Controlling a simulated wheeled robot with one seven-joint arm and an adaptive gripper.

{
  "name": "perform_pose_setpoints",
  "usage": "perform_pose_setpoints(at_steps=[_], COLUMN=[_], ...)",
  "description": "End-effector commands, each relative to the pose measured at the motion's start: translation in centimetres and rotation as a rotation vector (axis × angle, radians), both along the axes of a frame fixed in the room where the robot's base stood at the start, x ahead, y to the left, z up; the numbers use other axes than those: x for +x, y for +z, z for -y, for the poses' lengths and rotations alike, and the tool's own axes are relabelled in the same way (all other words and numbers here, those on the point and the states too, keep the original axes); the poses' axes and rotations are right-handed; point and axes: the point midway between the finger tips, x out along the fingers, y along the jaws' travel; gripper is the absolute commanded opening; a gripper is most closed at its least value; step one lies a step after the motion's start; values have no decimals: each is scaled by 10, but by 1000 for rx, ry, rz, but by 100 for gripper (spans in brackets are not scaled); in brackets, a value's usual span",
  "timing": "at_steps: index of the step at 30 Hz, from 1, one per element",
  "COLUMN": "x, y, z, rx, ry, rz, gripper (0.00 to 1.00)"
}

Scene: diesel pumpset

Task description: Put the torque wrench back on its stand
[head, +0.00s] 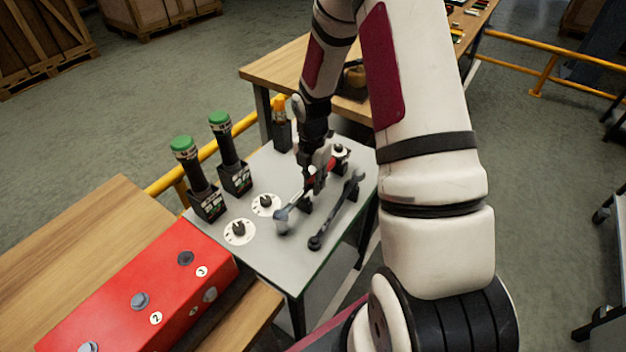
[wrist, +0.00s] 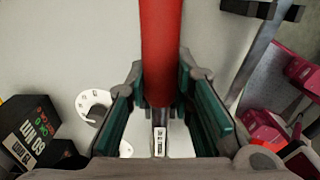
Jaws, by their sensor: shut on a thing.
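The torque wrench has a red handle (wrist: 161,45) and a grey shaft with a dark head (head: 282,217). My gripper (head: 318,178) is shut on it at the red handle, over the grey table. In the wrist view the handle runs between the two green-padded fingers of my gripper (wrist: 163,112). Dark supports (head: 305,206) show close beside the wrench, and I cannot tell whether it touches them. A grey open-ended spanner (head: 338,210) lies just right of it, on low dark supports.
Two green-capped black tools (head: 228,140) stand in black boxes at the left of the grey table (head: 262,258). White discs with black knobs (head: 239,231) lie nearer. An orange-topped tool (head: 279,106) stands behind. A red numbered box (head: 140,290) sits on the wooden bench (head: 75,245).

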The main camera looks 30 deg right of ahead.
Motion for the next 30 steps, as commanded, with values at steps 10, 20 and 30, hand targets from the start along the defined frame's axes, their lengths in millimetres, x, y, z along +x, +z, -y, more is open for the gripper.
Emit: perform_pose_setpoints(at_steps=[10,20,30], x=[0,0,0], y=[-6,-11,-17], z=[0,0,0], rx=[-1,-1,-1], ry=[-1,-1,-1], rz=[0,0,1], gripper=[0,0,24])
